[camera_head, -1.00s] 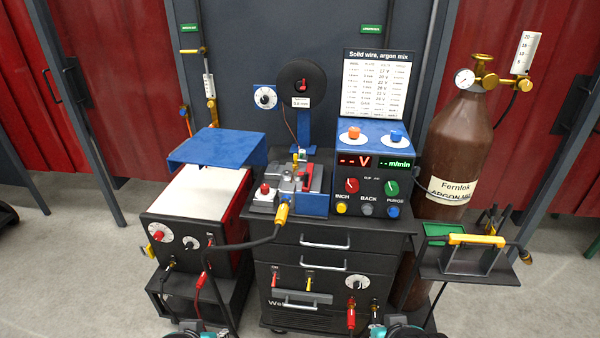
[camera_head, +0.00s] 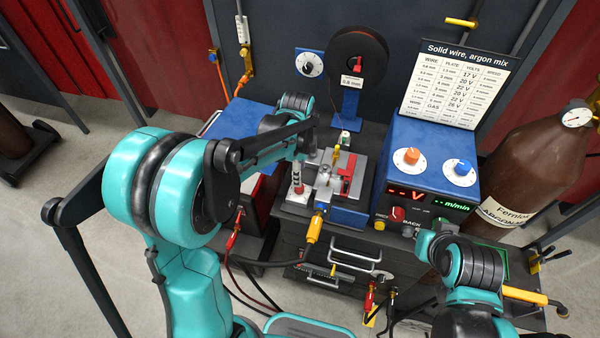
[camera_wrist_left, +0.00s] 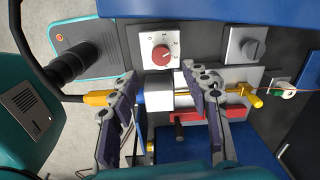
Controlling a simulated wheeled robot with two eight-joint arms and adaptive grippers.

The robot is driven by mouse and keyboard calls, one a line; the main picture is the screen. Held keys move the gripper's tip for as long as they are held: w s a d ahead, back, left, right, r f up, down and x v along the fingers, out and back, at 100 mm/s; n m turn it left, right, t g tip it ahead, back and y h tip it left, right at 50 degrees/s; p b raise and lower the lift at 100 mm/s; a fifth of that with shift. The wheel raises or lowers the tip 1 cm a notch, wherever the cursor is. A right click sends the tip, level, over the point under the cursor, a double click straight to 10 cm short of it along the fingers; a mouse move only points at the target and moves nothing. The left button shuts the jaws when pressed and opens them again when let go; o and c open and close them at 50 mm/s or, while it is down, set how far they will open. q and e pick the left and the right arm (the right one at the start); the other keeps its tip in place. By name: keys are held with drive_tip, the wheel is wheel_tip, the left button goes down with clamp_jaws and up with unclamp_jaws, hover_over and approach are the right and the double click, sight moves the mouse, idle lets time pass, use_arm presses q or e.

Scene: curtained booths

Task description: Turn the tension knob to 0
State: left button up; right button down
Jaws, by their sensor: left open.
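A round red knob (camera_wrist_left: 163,55) sits on a white plate with numbers around it in the left wrist view. I cannot tell its exact setting, and I read no name on it. My left gripper (camera_wrist_left: 160,78) is open.
A grey knob (camera_wrist_left: 249,45) is beside the red one. A yellow cable plug (camera_head: 315,228) sticks out of the feeder's front. The blue control box (camera_head: 435,140) with orange and blue knobs stands to the right. A brown gas cylinder (camera_head: 530,170) is at the far right.

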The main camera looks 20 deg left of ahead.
use_arm(q)
drive_tip(key=shift+w+f, duration=0.1)
drive_tip(key=shift+w, duration=0.2)
drive_tip(key=shift+f+m, duration=0.3)
drive_tip(key=shift+f, duration=0.05)
wheel_tip(320, 180, down, 7)
drive_tip(key=shift+s+b, duration=0.1)
drive_tip(key=shift+b, duration=0.5)
clamp_jaws()
